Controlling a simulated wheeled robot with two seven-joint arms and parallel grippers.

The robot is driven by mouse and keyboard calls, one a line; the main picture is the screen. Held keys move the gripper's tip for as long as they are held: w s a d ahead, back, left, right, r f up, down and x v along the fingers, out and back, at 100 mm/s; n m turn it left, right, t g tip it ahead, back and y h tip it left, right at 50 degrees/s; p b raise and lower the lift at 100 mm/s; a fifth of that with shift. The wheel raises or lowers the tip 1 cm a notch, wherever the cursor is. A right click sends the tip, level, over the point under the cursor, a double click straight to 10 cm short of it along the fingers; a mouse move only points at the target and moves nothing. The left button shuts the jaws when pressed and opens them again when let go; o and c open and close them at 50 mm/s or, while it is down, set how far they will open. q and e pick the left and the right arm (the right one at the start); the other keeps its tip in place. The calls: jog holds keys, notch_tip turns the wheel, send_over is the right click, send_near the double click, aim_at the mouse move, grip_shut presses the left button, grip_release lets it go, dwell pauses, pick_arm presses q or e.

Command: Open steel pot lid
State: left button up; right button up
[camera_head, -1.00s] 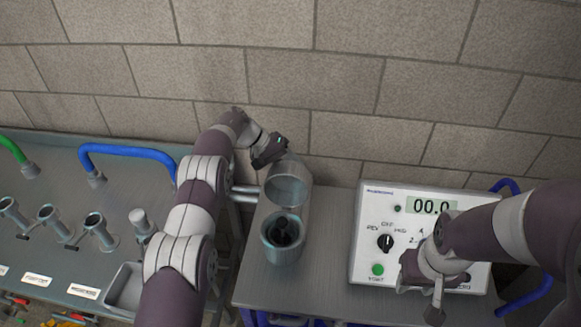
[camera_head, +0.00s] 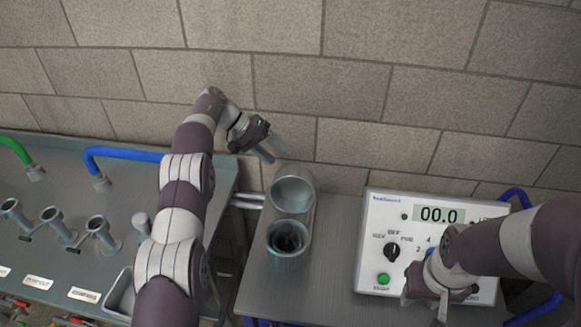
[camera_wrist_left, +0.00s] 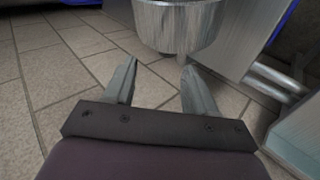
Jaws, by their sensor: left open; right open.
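The steel pot (camera_head: 288,241) stands on the metal table at the centre of the head view, its mouth uncovered and its dark inside showing. Its round lid (camera_head: 292,194) stands tilted up at the pot's back edge. My left gripper (camera_head: 267,152) is above and behind the lid, apart from it, open with nothing between the fingers. In the left wrist view, its open fingers (camera_wrist_left: 158,88) point past a round steel body at the top, over the tiled floor. My right gripper (camera_head: 441,300) is in front of the white control box, its fingers partly hidden.
The white control box (camera_head: 376,235) with a display reading 00.0 stands right of the pot. A bench with a blue pipe (camera_head: 120,153), several steel pipe stubs and a tray is at left. A block wall (camera_head: 300,60) closes off the back.

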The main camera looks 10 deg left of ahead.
pick_arm(q)
jog(key=p+v, duration=0.1)
jog(key=v, duration=0.3)
jog(key=shift+d, duration=0.1)
